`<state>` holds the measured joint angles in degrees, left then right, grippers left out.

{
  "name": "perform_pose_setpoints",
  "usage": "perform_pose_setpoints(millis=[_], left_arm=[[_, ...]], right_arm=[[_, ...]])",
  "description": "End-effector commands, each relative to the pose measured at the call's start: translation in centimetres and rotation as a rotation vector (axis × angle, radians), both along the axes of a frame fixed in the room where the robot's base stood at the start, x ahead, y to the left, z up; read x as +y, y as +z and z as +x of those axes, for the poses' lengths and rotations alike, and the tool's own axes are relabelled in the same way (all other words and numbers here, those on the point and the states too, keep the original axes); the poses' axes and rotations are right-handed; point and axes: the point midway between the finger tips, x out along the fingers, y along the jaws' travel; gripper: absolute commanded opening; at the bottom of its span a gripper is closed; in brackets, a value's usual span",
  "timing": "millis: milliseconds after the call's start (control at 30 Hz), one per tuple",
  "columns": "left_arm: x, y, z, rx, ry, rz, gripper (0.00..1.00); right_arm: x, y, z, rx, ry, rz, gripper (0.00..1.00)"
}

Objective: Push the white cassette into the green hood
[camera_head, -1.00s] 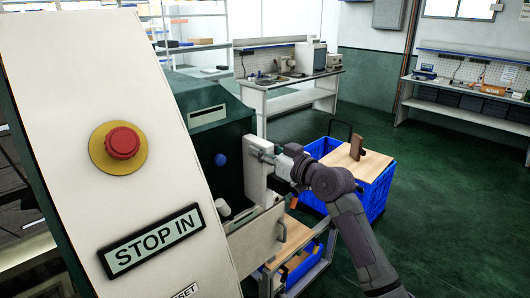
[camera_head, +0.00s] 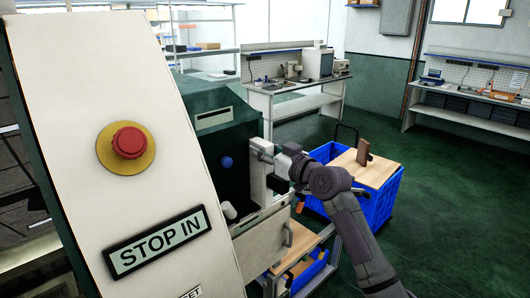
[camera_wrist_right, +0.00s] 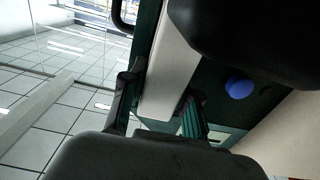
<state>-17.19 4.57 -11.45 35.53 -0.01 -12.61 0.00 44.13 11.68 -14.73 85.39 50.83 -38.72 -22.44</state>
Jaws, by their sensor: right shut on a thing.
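The green hood (camera_head: 235,138) stands behind the large white panel, with a blue knob (camera_head: 227,162) on its front. The white cassette (camera_head: 258,178) stands upright at the hood's right side, partly outside it. How deep it sits inside cannot be told. My right gripper (camera_head: 268,156) is shut on the cassette's outer part. In the right wrist view, the white cassette (camera_wrist_right: 168,75) lies between my two fingers (camera_wrist_right: 158,108), beside the green hood's dark wall. My left gripper is not in view.
A white panel with a red stop button (camera_head: 130,142) and a STOP IN label fills the left. A pale flap with a handle (camera_head: 262,245) is below the cassette. A blue crate cart (camera_head: 375,205) with a wooden top stands at right. Green floor beyond is open.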

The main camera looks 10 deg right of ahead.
Motion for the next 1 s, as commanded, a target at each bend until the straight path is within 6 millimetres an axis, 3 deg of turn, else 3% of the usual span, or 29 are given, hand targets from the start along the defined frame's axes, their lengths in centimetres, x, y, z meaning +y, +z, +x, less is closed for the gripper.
perform_pose_setpoints(millis=[367,400,567,1000], left_arm=[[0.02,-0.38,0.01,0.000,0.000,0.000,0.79],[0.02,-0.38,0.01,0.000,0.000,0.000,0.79],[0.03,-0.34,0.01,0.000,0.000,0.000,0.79],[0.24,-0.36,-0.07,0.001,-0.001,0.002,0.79]], right_arm=[[0.55,0.00,0.80,-0.001,0.000,-0.001,0.00],[0.58,0.01,0.84,-0.001,0.000,-0.001,0.32],[0.56,0.03,0.81,-0.001,0.000,-0.001,0.58],[-0.05,-0.05,0.06,-0.001,-0.001,-0.002,0.59]])
